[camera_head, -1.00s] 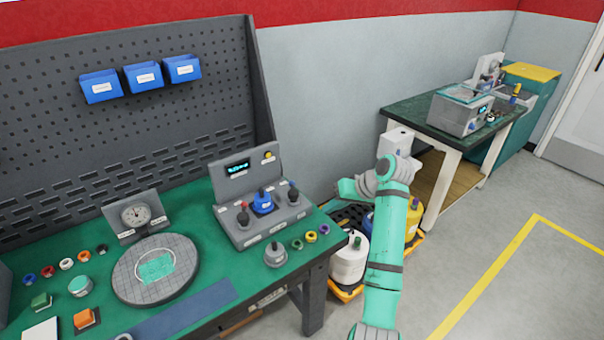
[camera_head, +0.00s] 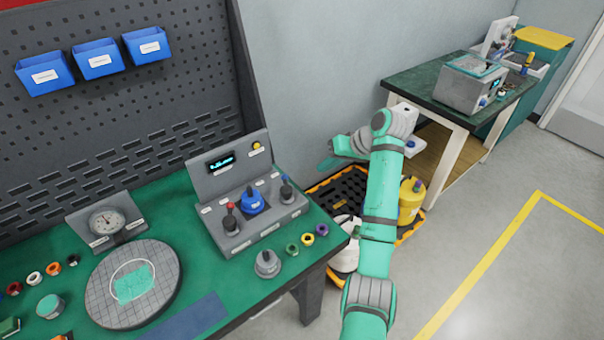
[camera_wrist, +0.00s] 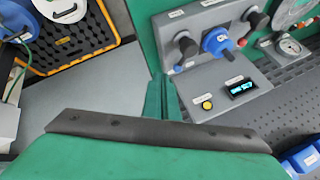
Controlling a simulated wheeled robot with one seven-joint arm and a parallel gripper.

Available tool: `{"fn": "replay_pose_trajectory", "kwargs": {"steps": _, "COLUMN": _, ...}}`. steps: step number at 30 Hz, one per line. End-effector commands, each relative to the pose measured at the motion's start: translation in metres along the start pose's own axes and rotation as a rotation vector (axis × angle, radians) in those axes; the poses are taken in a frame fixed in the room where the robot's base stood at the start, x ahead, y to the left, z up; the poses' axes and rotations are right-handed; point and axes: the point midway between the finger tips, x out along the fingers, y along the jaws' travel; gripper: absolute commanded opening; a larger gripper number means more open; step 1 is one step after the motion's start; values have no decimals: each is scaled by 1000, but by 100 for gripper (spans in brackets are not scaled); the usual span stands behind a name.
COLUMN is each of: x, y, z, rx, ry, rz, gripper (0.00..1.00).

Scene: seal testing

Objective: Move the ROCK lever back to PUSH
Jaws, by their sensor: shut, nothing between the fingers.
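The grey control box (camera_head: 216,193) stands on the green bench, with a lit display and a yellow button on its raised back. Its sloped front carries a red-tipped lever (camera_head: 230,222) at left, a blue knob (camera_head: 252,203) in the middle and a dark lever (camera_head: 287,191) at right. The labels are too small to read, so I cannot tell which lever is ROCK or its setting. In the wrist view the box (camera_wrist: 238,68) appears upside down, beyond the fingers. My gripper (camera_head: 330,163) is shut and empty, right of the box and apart from it; its fingers show in the wrist view (camera_wrist: 163,98).
A round plate (camera_head: 165,305) and a dial gauge (camera_head: 107,222) stand left of the box. A grey knob-topped weight (camera_head: 268,264) and several coloured rings lie before it. A black-and-yellow pallet (camera_head: 335,190) with containers lies below my arm. A second table (camera_head: 425,85) stands behind.

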Motion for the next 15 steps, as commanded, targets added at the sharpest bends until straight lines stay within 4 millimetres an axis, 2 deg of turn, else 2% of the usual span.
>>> {"fn": "replay_pose_trajectory", "kwargs": {"steps": 5, "x": 18, "y": 0, "z": 1, "rx": 1, "ry": -4, "rz": -2, "gripper": 0}}
{"fn": "replay_pose_trajectory", "kwargs": {"steps": 15, "x": 80, "y": 0, "z": 1, "rx": 0, "ry": -4, "rz": 0, "gripper": 0}}
